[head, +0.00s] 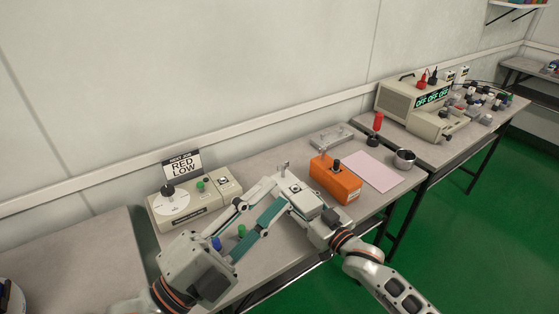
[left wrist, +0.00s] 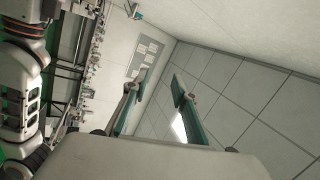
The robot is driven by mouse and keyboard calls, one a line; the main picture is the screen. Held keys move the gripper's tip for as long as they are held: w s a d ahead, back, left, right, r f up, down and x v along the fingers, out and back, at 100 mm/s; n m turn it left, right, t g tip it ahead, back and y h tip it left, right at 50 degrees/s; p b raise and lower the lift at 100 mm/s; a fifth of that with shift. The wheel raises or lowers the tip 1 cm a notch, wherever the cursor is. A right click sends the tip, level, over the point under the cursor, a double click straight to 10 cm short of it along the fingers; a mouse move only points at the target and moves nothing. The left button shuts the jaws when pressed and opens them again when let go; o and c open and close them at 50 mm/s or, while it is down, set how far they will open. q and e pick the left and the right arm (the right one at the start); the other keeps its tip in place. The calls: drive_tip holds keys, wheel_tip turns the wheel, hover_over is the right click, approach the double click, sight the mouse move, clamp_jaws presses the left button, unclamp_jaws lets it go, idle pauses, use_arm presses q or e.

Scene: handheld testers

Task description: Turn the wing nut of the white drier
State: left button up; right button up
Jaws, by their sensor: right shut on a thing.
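A pale, boxy body with a dark knob, which I take to be the white drier (head: 291,184), is near the middle of the bench in the head view. A small metallic post stands at its far end; I cannot make out the wing nut clearly. My right gripper (head: 318,220) comes in from the lower right and is shut on the drier, its fingertips mostly hidden. My left gripper (head: 274,197) has its teal fingers spread and points at the drier's left side. In the left wrist view the left gripper (left wrist: 158,88) is open, with nothing between its fingers.
Small blue (head: 217,243) and green (head: 241,231) items lie near my left fingers.

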use_arm(q)
wheel_tip(320, 180, up, 8)
drive_tip(key=h, duration=0.3)
drive_tip(key=w+d+m+g+h, duration=0.15)
drive_tip(key=w+d, duration=0.25)
drive_tip(key=w, duration=0.4)
drive_tip(key=w+d+m+g+h, duration=0.1)
drive_tip(key=w+d+g+h, duration=0.1)
drive_tip(key=w+d, duration=0.35)
drive_tip(key=s+d+m+g, duration=0.2)
drive_tip(key=d+m+g, duration=0.7)
drive_tip(key=m+g, duration=0.1)
drive_tip(key=m+y, duration=1.1)
drive_tip(key=y, duration=0.7)
approach(280, 165)
drive_tip(key=shift+t, duration=0.35)
drive_tip(key=x, duration=0.8)
drive_tip(key=shift+d+f, duration=0.25)
drive_tip(key=shift+f, duration=0.05)
